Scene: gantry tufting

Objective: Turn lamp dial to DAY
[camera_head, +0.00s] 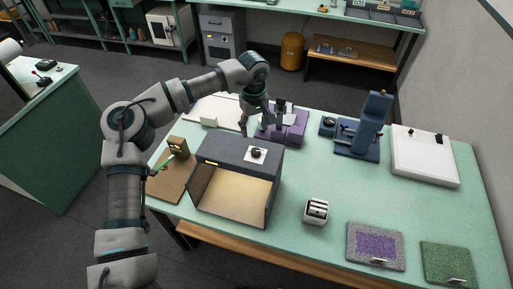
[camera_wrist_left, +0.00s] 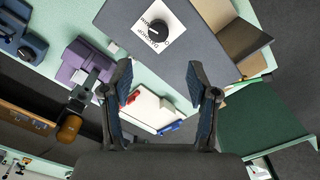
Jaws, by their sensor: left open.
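The lamp dial (camera_head: 257,153) is a black round knob on a white plate on top of a dark grey box (camera_head: 222,150) with an open, lit front. In the left wrist view the dial (camera_wrist_left: 158,31) is at the top centre, with small lettering around it that I cannot read with certainty. The dial's setting is unclear. My left gripper (camera_head: 256,122) is open and empty, above and behind the box. In the left wrist view its two fingers (camera_wrist_left: 159,75) are spread, with the dial beyond the tips, not touched. My right gripper is in neither view.
A purple device (camera_head: 287,125) stands close behind the box, and a blue machine (camera_head: 368,130) stands to its right. A white panel (camera_head: 425,155), a small white counter (camera_head: 316,211) and two tufted samples (camera_head: 375,246) lie on the green table. A brown board (camera_head: 172,187) is left of the box.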

